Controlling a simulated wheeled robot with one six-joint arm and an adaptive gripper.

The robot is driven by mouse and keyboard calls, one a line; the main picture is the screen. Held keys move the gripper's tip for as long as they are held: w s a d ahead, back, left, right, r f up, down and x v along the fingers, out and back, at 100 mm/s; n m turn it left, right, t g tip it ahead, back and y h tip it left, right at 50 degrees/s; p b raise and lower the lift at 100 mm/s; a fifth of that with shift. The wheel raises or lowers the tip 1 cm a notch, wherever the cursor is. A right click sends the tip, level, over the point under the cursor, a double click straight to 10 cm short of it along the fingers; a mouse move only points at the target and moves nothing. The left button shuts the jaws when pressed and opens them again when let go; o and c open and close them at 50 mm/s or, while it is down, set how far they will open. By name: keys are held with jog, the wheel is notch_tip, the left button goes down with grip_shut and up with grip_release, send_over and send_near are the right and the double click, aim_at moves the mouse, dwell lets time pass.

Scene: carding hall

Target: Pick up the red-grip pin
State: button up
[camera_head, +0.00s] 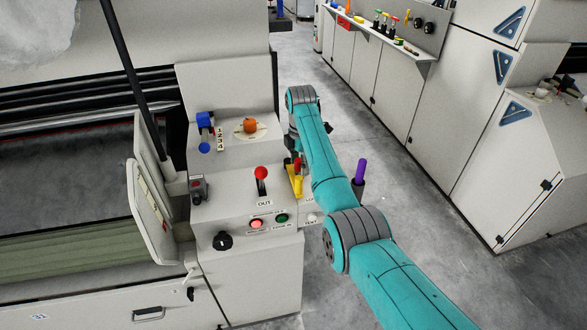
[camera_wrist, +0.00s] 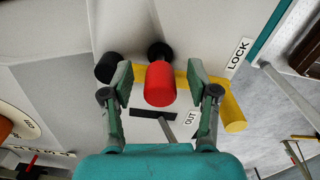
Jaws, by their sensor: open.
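The red-grip pin shows in the wrist view as a short red cylinder (camera_wrist: 160,86), end-on towards the camera. It lies between the two fingers of my gripper (camera_wrist: 160,73), which is open, with a visible gap on each side. A yellow bar (camera_wrist: 233,115) runs behind the red grip. A "LOCK" label (camera_wrist: 238,54) and an "OUT" label (camera_wrist: 190,117) are close by. In the head view the yellow part (camera_head: 296,184) shows at the console's right edge, with a little red at its top; my arm hides most of the gripper there.
The console (camera_head: 235,262) carries a red-ball lever (camera_head: 261,173), an orange knob (camera_head: 250,125), a blue handle (camera_head: 204,120) and lit buttons. A purple handle (camera_head: 361,171) stands right of my arm. Cabinets (camera_head: 385,80) with a shelf line the right.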

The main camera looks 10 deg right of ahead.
jog(key=shift+a, duration=0.1)
grip_shut()
jog(key=shift+r, duration=0.1)
notch_tip(320, 180, up, 10)
jog(key=shift+f, duration=0.1)
dwell(0.4)
